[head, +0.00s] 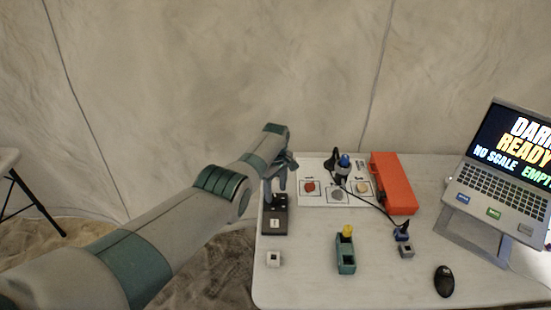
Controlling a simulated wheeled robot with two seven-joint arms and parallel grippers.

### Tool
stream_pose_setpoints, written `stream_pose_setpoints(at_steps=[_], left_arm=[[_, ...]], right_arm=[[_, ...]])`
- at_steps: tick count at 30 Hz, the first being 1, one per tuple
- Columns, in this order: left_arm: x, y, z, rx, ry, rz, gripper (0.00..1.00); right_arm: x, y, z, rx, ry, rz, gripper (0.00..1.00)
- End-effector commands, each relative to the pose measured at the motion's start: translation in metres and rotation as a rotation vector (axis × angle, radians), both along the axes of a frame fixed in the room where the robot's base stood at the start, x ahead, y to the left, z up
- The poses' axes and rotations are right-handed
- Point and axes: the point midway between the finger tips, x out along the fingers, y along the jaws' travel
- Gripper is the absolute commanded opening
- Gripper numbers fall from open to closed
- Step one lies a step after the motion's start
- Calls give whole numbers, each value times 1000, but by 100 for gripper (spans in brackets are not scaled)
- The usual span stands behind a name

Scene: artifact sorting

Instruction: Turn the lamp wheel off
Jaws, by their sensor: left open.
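My left arm reaches in from the left over the table. My left gripper (281,182) is open, fingers pointing down, above the back end of a dark box (275,222) with a white label at the table's left edge. I cannot tell whether the fingers touch the box. No lamp wheel can be made out clearly; the gripper hides part of the box. A small blue-topped device (344,163) stands on a white sheet (318,200) to the right of the gripper, with a black cable. My right gripper is out of view.
The sheet holds a red, a grey and a tan piece. An orange case (393,184) lies right of it. The front left is mostly clear.

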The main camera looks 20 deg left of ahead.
Motion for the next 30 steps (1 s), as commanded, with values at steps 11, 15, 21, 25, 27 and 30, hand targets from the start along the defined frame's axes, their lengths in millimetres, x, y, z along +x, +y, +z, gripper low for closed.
stream_pose_setpoints(at_steps=[11,15,21,25,27,30], left_arm=[[0,0,58,1,-3,0,49],[1,0,82,1,-5,0,49],[1,0,117,0,-4,1,49],[1,0,135,1,-4,1,49],[1,0,141,1,-4,1,49],[0,0,147,0,-1,1,49]], right_arm=[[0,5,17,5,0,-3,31],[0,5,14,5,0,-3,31],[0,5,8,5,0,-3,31],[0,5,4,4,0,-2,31],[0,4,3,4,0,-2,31],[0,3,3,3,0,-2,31]])
